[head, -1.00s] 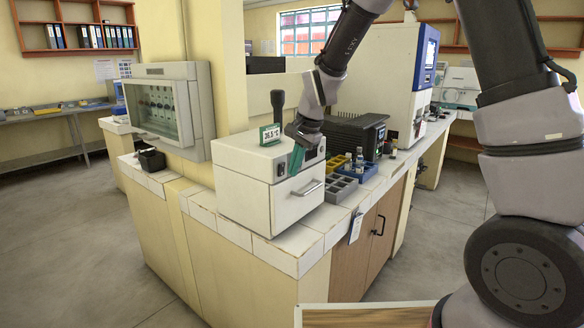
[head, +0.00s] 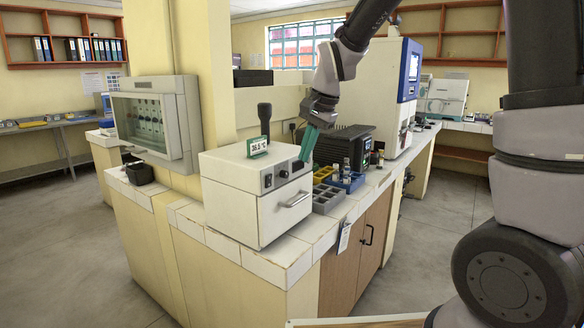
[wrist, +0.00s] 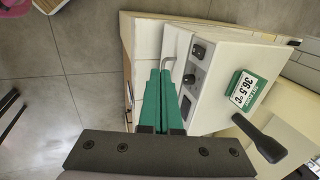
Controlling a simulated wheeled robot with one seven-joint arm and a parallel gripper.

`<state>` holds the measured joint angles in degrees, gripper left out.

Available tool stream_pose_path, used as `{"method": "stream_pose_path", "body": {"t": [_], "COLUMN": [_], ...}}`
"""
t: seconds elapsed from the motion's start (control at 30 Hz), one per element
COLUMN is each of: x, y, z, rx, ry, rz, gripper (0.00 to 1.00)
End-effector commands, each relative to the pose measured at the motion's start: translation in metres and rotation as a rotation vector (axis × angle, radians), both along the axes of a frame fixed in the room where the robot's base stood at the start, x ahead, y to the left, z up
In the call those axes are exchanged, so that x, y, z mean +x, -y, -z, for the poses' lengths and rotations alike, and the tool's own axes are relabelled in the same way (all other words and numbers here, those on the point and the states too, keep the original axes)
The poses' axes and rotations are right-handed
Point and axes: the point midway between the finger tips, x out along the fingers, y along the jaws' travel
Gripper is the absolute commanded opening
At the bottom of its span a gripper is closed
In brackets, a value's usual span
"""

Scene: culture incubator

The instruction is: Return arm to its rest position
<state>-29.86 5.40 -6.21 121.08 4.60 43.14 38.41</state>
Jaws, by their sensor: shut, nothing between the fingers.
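My gripper (head: 307,146) has green fingers, which are shut with nothing between them. In the head view it hangs from my arm, fingers pointing down, by the right front edge of the white incubator (head: 232,211). In the wrist view the closed fingers (wrist: 164,85) lie in front of the incubator's panel (wrist: 196,75), beside its knobs and handle. Whether the fingertips touch the incubator I cannot tell. The incubator's drawer front looks closed. A green-framed display reading 36.5 °C (head: 258,146) stands on its top, with a black upright handle (head: 265,118) behind it.
Grey (head: 327,197), yellow (head: 323,174) and blue (head: 346,181) racks, some with vials, stand right of the incubator. A black device (head: 337,146) and a tall white machine (head: 372,90) stand behind them. A wall cabinet (head: 152,122) is at left. The floor (head: 440,215) at right is open.

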Motion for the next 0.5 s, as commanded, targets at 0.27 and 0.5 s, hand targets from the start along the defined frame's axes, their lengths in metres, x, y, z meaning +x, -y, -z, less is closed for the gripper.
{"method": "stream_pose_path", "body": {"t": [0.27, 0.5], "x": [-0.048, -0.118], "y": [0.089, 0.155], "z": [-0.075, -0.111], "rx": [0.001, -0.077], "ry": [0.167, 0.335], "rz": [-0.064, -0.138], "gripper": [0.0, 0.0]}}
